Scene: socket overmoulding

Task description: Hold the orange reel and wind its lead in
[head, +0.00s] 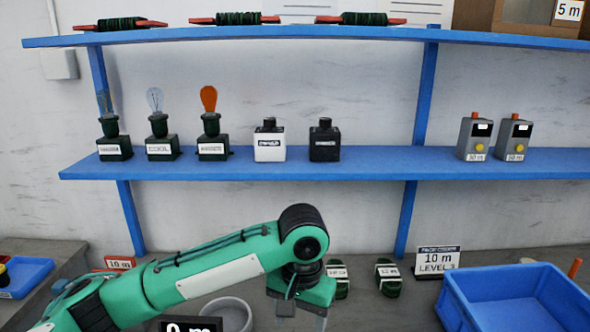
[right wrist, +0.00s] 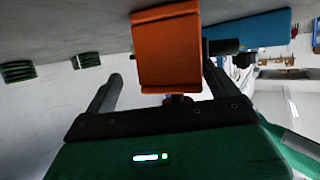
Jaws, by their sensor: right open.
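In the right wrist view an orange block-like body (right wrist: 168,50), which looks like the reel, stands just beyond my right gripper (right wrist: 160,88). A dark knob or shaft (right wrist: 222,47) sticks out on its right. The right gripper is open, its two dark fingers apart on either side of the orange body's lower end. I cannot tell whether they touch it. No lead can be made out. In the head view my left gripper (head: 304,313) points down at the bottom centre. Its fingertips are cut off or unclear. My right gripper is not in the head view.
A blue bin (head: 520,300) stands at the right, with an orange rod (head: 575,268) behind it. Green coils (head: 387,278) and a "10 m LEVEL 3" sign (head: 438,259) stand at the bench's back. The blue shelf (head: 370,164) above holds bulbs, bottles and grey boxes.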

